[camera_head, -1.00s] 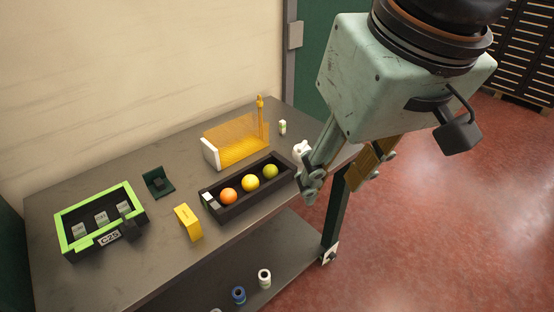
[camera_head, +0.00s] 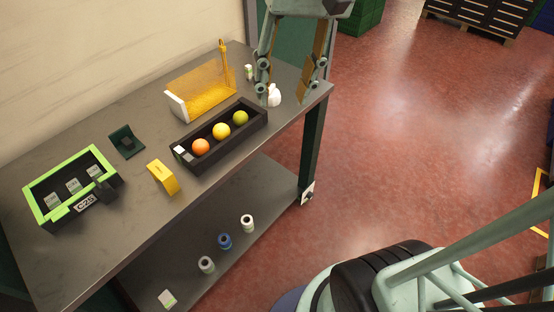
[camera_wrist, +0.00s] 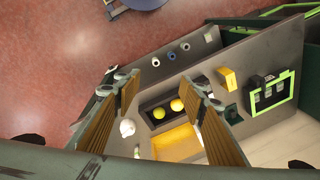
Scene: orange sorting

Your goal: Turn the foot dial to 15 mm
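A white plate with a small dark round part (camera_head: 307,193) sits low on the table's front right leg; it may be the foot dial, but no scale or number is legible. My gripper (camera_head: 284,90) is open and empty above the table's right end, far above that plate. Its two fingers are spread apart in the wrist view (camera_wrist: 164,82), with the table between and beyond them. A small white object (camera_head: 274,97) appears near the left fingertip in the head view; I cannot tell its distance from the finger. The plate is not recognisable in the wrist view.
On the grey table (camera_head: 75,150) are a black tray (camera_head: 187,164) with three fruits, a yellow screen (camera_head: 205,90), a yellow block (camera_head: 162,177) and a green-rimmed box (camera_head: 40,219). Several rolls stand on the lower shelf (camera_head: 270,195). Red floor (camera_head: 400,130) is open at right.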

